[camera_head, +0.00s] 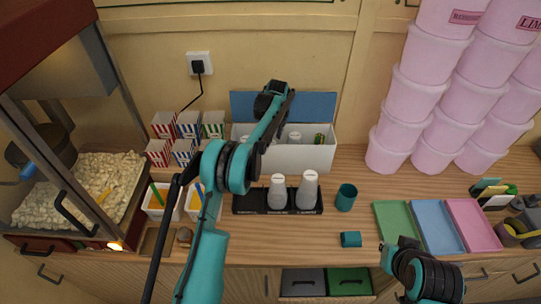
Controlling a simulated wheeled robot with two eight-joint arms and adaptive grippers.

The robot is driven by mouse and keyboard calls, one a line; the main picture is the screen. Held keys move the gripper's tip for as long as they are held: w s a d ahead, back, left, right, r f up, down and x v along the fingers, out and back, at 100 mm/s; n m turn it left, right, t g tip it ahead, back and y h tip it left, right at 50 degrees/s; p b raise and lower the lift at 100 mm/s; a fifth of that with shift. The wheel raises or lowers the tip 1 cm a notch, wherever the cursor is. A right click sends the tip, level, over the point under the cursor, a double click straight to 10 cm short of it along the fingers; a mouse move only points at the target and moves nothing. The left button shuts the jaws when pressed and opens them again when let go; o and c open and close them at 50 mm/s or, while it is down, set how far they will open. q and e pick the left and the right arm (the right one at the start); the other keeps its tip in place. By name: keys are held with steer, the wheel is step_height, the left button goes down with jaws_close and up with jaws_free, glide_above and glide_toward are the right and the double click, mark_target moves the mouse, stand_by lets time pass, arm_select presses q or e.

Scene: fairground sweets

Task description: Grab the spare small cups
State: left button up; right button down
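A teal cup (346,197) stands upright on the wooden counter, right of the black stand. A smaller teal cup-like piece (351,239) lies nearer the front edge. I cannot tell whether these are the spare small cups. A white box (312,158) with a raised blue lid (318,106) stands at the back and holds white-topped items that are partly covered. My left arm rises from the bottom and reaches over the left part of this box. Its fingertips cannot be made out, nor whether they touch anything. Part of my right arm shows at the lower right; its gripper is not visible.
Two white shakers (308,190) stand on the black stand (248,202). Striped boxes (213,125) sit behind my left arm. A popcorn machine (45,150) is at left. Stacked pink tubs (410,90) and green, blue and pink trays (470,225) fill the right.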

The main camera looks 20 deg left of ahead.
arm_select(q)
steer(key=f, duration=0.2)
steer(key=shift+w+a+f, duration=0.1)
steer(key=shift+w+f, duration=0.15)
steer(key=shift+f, duration=0.05)
steer(key=shift+s, duration=0.1)
steer(key=shift+r, duration=0.1)
steer(key=c, duration=1.6)
